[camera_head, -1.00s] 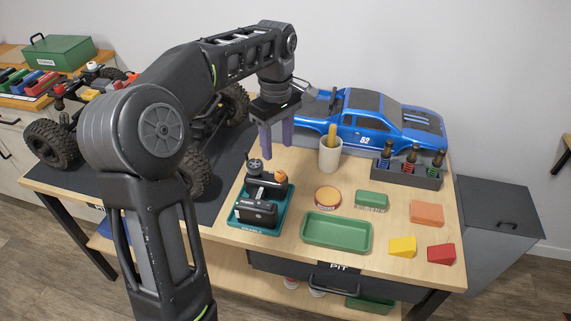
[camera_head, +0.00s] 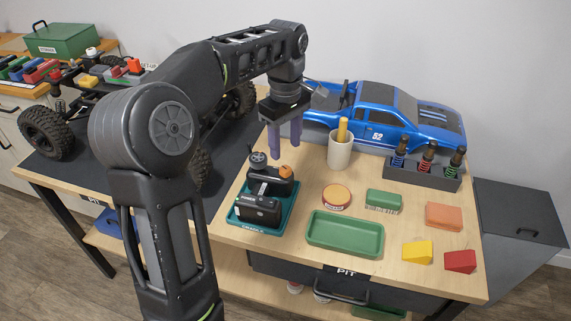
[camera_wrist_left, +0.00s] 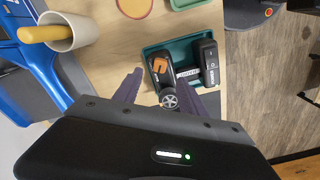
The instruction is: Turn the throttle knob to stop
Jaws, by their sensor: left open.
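A dark handheld transmitter (camera_head: 262,185) sits in a teal cradle tray (camera_head: 247,226) on the bench. It has an orange knob (camera_head: 286,172) on its right side and a dark round wheel (camera_head: 258,158) at the top; I cannot tell for sure which is the throttle knob. My left gripper (camera_head: 285,145) is open and empty, fingers down, above and just behind the transmitter, with no contact visible. My right gripper is not in view.
A cream cup (camera_head: 340,154) with a yellow handle stands behind, near the blue truck body (camera_head: 390,120). A shock rack (camera_head: 420,173), green tray (camera_head: 345,240), round tin (camera_head: 336,195) and colored blocks lie right. The crawler (camera_head: 95,110) stands left.

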